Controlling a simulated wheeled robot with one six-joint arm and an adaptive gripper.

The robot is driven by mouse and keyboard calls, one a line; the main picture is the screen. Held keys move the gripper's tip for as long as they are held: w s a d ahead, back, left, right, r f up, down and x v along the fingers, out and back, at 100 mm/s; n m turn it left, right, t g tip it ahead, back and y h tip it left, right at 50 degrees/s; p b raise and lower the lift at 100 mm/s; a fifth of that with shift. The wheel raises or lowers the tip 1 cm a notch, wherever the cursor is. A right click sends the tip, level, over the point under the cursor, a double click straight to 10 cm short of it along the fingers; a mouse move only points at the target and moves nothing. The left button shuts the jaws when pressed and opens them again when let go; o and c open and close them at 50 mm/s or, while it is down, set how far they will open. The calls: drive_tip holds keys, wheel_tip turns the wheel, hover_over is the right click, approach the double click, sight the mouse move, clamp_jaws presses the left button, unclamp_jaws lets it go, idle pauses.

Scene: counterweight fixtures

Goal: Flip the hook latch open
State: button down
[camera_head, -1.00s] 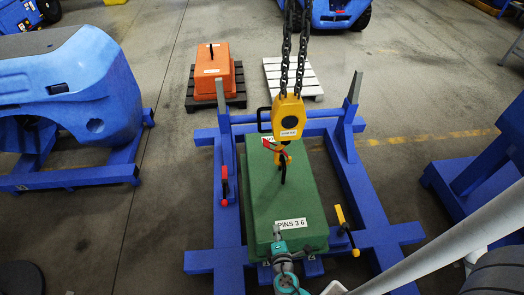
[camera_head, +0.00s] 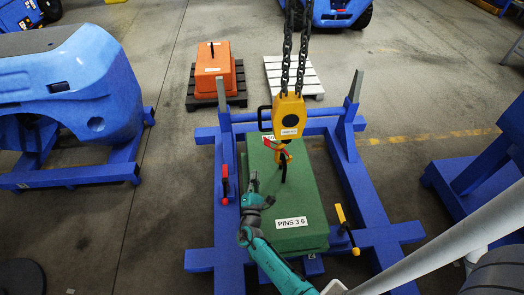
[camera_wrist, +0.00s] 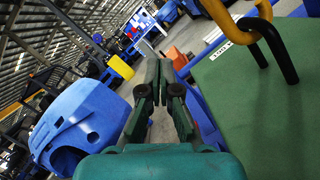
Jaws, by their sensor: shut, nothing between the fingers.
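A yellow hook block (camera_head: 289,115) hangs on chains above the green counterweight (camera_head: 305,205). The yellow hook (camera_head: 284,157) below it meets the counterweight's black lifting loop (camera_head: 283,172). A small red latch (camera_head: 273,145) shows at the hook's left side; I cannot tell its exact position against the hook. My gripper (camera_head: 251,176) is shut and empty, over the counterweight's left edge, lower left of the hook and apart from it. In the wrist view, my fingers (camera_wrist: 157,72) are together, with the hook (camera_wrist: 262,33) and black loop (camera_wrist: 282,48) at upper right; the latch is not discernible there.
A blue frame (camera_head: 370,200) surrounds the counterweight, with tall posts at the back. A red-handled lever (camera_head: 224,184) stands at left, near my gripper, and a yellow-handled lever (camera_head: 342,217) at right. An orange counterweight (camera_head: 214,70) sits on a pallet behind.

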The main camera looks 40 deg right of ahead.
sight(269, 146)
drive_tip(key=w+d+r, duration=0.4)
drive_tip(key=w+d, duration=0.1)
drive_tip(key=d, duration=0.4)
drive_tip(key=shift+w+r, duration=0.3)
drive_tip(key=shift+r, duration=0.05)
drive_tip(key=shift+s+d+r+m, duration=0.1)
drive_tip(key=shift+r+m, duration=0.2)
drive_tip(key=shift+m, duration=0.2)
drive_tip(key=shift+s+d+r+m+g, duration=0.15)
drive_tip(key=shift+r+m+g, duration=0.25)
drive_tip(key=shift+m, duration=0.3)
drive_tip(key=m, duration=0.1)
drive_tip(key=d+r+m, duration=0.1)
drive_tip(key=shift+s+r+m+g, duration=0.3)
drive_tip(key=shift+m+g, duration=0.1)
drive_tip(key=shift+s+d+r, duration=0.2)
drive_tip(key=shift+d+r, duration=0.15)
drive_tip(key=v, duration=1.2)
